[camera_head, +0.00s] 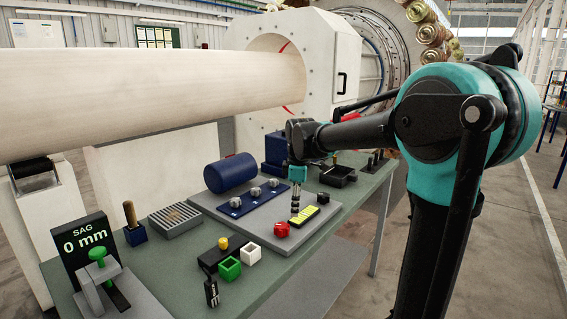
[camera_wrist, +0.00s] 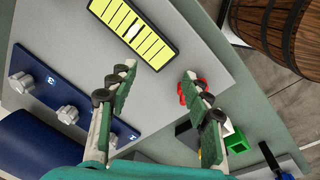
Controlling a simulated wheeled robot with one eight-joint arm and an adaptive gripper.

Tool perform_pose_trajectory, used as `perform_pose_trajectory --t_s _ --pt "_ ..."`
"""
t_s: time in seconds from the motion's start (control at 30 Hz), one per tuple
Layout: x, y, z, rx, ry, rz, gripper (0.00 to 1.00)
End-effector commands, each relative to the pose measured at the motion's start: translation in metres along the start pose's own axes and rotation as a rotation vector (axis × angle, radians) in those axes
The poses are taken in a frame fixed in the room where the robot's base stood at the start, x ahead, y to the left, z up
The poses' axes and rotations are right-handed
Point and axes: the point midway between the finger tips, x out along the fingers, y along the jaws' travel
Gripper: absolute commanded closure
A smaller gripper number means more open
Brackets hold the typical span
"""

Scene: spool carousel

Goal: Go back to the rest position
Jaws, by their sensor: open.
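My gripper (camera_head: 297,190) hangs over the grey plate (camera_head: 258,228) on the bench in the head view. In the wrist view my gripper (camera_wrist: 158,98) is open, with its two fingers apart and nothing between them but the bare grey plate. A yellow striped block (camera_wrist: 133,32) lies beyond the fingertips. A red piece (camera_wrist: 192,88) shows just beside the right finger, partly hidden by it. A blue strip with several silver knobs (camera_wrist: 65,100) lies to the left.
A large pale tube (camera_head: 150,95) spans above the bench. A blue cylinder (camera_head: 231,173), a green box (camera_head: 229,268), a white box (camera_head: 250,254) and a SAG display (camera_head: 82,240) stand on the green bench (camera_head: 185,270). A wooden barrel (camera_wrist: 280,30) is beside it.

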Motion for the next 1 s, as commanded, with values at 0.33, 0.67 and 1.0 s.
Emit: perform_pose_trajectory --t_s 0.33,0.67,1.0 --pt "0.087 -0.113 0.120 0.816 0.071 0.129 0.51" --pt "0.148 -0.215 0.179 1.401 0.171 0.207 0.51" --pt "0.153 -0.223 0.182 1.454 0.183 0.213 0.51"
